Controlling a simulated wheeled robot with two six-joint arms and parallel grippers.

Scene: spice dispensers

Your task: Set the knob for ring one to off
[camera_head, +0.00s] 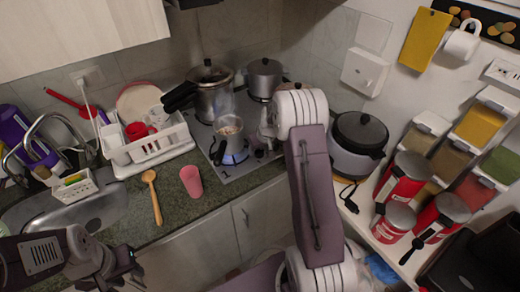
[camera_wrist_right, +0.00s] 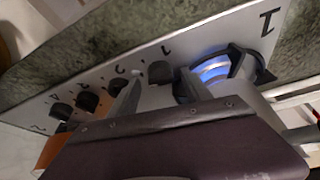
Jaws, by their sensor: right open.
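The stove's control panel (camera_wrist_right: 110,72) crosses the right wrist view with several black knobs in a row. One black knob (camera_wrist_right: 160,72) lies between the two grey fingers of my right gripper (camera_wrist_right: 160,82), which is open. I cannot tell whether the fingers touch it. A ring with blue flame (camera_wrist_right: 214,70) burns to the right of this knob, and a large mark like a 1 is printed beyond it. In the head view, my right arm partly hides the stove (camera_head: 226,172) and gripper. My left gripper (camera_head: 127,266) is low at the left; its jaw opening is unclear.
A small pot (camera_head: 230,137) stands over the blue flame. A pressure cooker (camera_head: 211,92) and another pot (camera_head: 264,78) stand behind. A pink cup (camera_head: 191,181) and a wooden spoon (camera_head: 152,196) are on the counter. A rice cooker (camera_head: 358,143) is to the right.

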